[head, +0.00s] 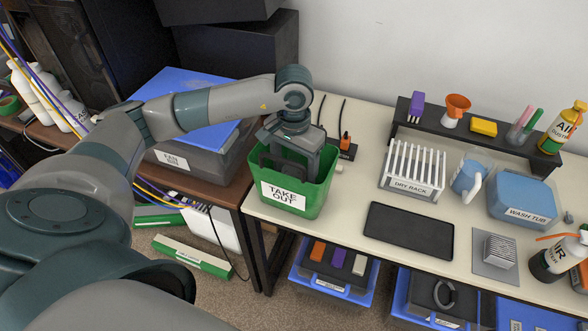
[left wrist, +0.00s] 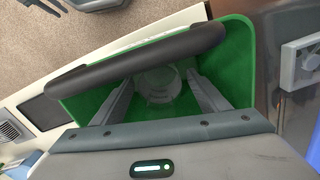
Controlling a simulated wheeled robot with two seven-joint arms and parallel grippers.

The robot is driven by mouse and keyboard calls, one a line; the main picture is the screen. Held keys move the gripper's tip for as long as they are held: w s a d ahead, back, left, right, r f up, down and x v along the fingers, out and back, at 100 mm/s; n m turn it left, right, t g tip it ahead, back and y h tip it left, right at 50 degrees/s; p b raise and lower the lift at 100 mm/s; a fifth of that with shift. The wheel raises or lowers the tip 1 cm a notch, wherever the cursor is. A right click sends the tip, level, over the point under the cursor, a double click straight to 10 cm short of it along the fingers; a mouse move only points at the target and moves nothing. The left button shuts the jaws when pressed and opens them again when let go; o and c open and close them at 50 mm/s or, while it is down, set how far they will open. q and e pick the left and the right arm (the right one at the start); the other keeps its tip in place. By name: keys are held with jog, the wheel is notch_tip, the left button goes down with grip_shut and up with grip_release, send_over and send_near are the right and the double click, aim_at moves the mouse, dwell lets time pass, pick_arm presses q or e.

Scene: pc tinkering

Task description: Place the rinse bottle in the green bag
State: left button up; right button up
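The green bag (head: 321,196) is an open green tub labelled TAKE OUT, standing at the left end of the light table. My left gripper (head: 283,165) points down into it, and its fingertips are hidden there in the head view. In the left wrist view, the fingers of my left gripper (left wrist: 163,102) are spread apart inside the green bag (left wrist: 97,103). A pale, see-through round thing, probably the rinse bottle (left wrist: 160,82), sits between and beyond the fingers, with gaps to both sides. A dark bar, apparently the bag's handle (left wrist: 140,57), crosses in front. My right gripper is out of view.
A black mat (head: 409,231) lies right of the bag, with a dry rack (head: 411,172) behind it. A blue mug (head: 468,176) and wash tub (head: 522,199) stand further right. A grey bin with a blue lid (head: 190,85) is left of the bag. A small orange-topped bottle (head: 345,145) stands behind it.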

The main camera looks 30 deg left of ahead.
aim_at(294, 153)
pick_arm(q)
jog(key=shift+r, duration=0.2)
jog(key=shift+r, duration=3.55)
jog(key=shift+r, duration=0.15)
notch_tip(294, 153, up, 17)
jog(key=b, duration=0.1)
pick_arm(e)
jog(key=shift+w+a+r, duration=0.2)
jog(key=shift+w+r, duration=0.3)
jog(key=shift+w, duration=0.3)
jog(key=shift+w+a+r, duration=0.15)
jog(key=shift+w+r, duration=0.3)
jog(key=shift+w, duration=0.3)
